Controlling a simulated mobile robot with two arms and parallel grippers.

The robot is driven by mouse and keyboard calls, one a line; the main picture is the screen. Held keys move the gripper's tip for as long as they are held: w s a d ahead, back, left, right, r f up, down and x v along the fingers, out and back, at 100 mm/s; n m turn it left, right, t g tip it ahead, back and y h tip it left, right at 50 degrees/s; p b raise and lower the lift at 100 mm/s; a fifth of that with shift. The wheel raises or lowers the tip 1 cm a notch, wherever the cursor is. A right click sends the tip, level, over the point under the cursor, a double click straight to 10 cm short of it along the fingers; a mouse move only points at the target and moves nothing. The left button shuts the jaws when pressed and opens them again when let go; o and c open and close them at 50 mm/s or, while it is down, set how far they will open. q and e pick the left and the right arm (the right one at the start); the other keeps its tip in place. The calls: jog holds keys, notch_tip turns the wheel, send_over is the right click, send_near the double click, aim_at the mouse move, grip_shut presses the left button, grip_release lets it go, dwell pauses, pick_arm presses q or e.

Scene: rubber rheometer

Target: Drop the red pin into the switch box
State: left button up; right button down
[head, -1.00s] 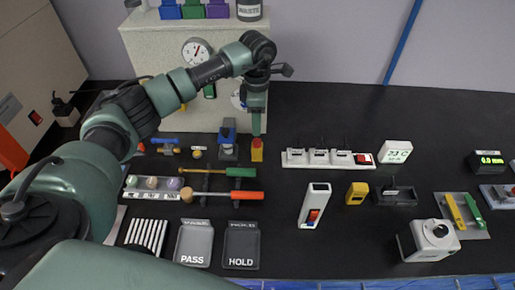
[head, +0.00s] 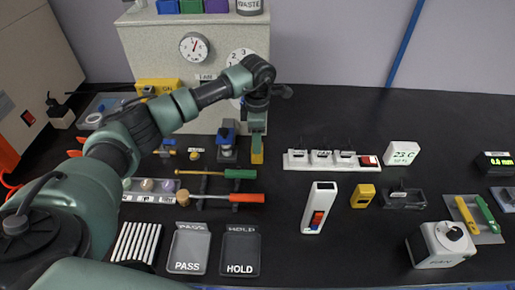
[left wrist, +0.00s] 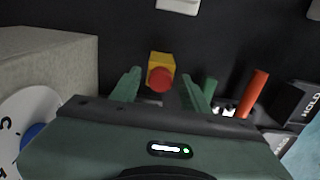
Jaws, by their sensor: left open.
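My left gripper (head: 257,145) points down over a small yellow block with a round red top (head: 257,158). In the left wrist view the open fingers (left wrist: 162,74) stand on either side of this block (left wrist: 161,62), and nothing is held. Whether the fingers touch it I cannot tell. In the head view the gripper hides the red top. I cannot make out a separate red pin. My right gripper is not in view.
A blue-topped device (head: 227,145) stands just left of the gripper. Green-handled and orange-handled tools (head: 247,198) lie in front. PASS (head: 188,250) and HOLD (head: 240,252) trays are nearer. A white strip (head: 298,160) lies to the right; the large beige machine (head: 150,50) stands behind.

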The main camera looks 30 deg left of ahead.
pick_arm(q)
grip_shut()
jog(key=shift+r+p, duration=0.35)
jog(key=shift+r, duration=0.25)
jog(key=shift+r+p, duration=1.1)
jog(key=shift+r, duration=0.7)
jog(key=shift+r+p, duration=1)
jog(key=shift+r, duration=1.05)
